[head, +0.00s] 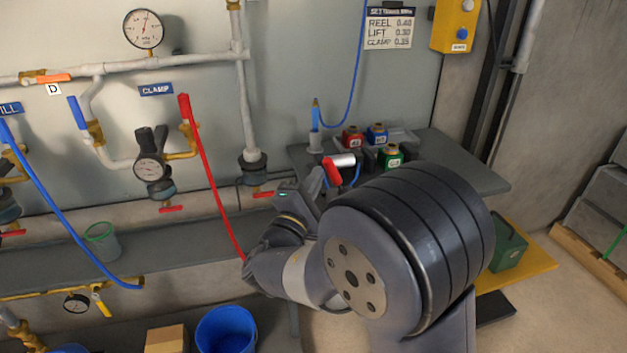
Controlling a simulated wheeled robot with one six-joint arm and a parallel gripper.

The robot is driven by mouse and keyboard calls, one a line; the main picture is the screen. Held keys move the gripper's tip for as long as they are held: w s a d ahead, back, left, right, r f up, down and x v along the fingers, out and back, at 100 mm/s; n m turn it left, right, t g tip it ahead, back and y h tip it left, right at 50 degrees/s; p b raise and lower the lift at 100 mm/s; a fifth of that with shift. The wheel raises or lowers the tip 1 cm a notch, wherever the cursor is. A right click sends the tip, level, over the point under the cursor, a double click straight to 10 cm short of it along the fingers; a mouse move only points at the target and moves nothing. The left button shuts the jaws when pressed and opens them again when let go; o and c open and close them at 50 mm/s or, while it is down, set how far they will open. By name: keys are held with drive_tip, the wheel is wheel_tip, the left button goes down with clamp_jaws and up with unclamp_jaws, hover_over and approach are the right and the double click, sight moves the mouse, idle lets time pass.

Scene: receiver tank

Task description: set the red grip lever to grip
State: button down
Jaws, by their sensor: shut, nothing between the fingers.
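A red lever (332,173) shows on the grey bench, just left of a short white cylinder (344,160) with a dark end. I see no "grip" label beside it. My gripper (316,182) is directly left of this lever, very close to it in the picture. I cannot tell whether they touch. The fingers look shut and hold nothing. My own arm covers the lower right of the bench and may hide part of the lever's base.
Small red (352,137), blue (377,134) and green (390,157) containers stand on the bench (470,172) behind the lever. A blue hose (357,70) hangs above. A blue bucket (226,330) stands below.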

sight(328, 168)
drive_tip(key=shift+w+d+r+m+g, duration=0.1)
drive_tip(key=shift+d+r+m+g, duration=0.45)
drive_tip(key=shift+m, duration=0.25)
drive_tip(key=m+g, duration=0.1)
drive_tip(key=d+r+m+g+b, duration=0.1)
drive_tip(key=shift+w+d+r+m, duration=0.15)
drive_tip(key=shift+w+d+m, duration=0.1)
drive_tip(key=shift+m, duration=0.15)
drive_tip(key=shift+w+d+r+m+g+y+b, duration=0.2)
drive_tip(key=shift+d+m+g+y, duration=0.1)
drive_tip(key=shift+d+m+g, duration=0.2)
drive_tip(key=shift+w+d+r+m+g+y+b, duration=0.1)
drive_tip(key=shift+d+r+m+g+y+b, duration=0.1)
drive_tip(key=shift+d+m+g+y, duration=0.25)
drive_tip(key=shift+w+d+m+g+y, duration=0.15)
drive_tip(key=shift+d+m+g+y, duration=0.3)
drive_tip(key=shift+d+m, duration=0.25)
